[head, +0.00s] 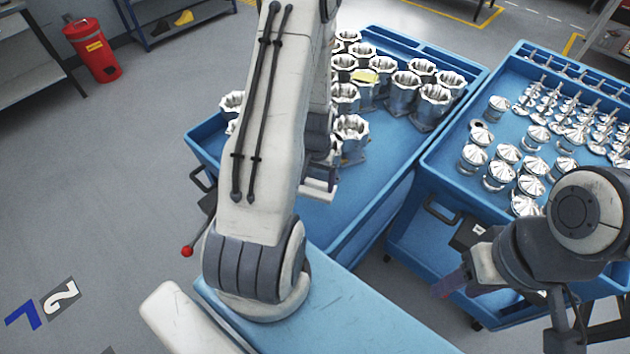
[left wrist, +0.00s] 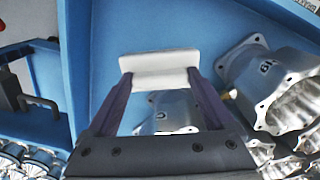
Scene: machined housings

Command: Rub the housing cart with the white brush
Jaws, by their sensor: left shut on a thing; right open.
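The housing cart (head: 372,200) is a blue cart with several silver machined housings (head: 352,128) on its top. My left gripper (head: 322,184) is over the near part of this cart, partly hidden by my own arm. It is shut on the white brush (head: 318,194), which also shows between the fingertips in the left wrist view (left wrist: 160,68). Behind the brush there is bare blue cart surface (left wrist: 130,30), with a housing (left wrist: 280,90) just to the right. I cannot tell whether the brush touches the surface. My right gripper (head: 452,286) is open and empty beside the right-hand cart.
A second blue cart (head: 440,165) on the right carries several shiny silver parts (head: 530,185). A red bin (head: 92,48) stands at the back left. The grey floor (head: 110,160) on the left is clear.

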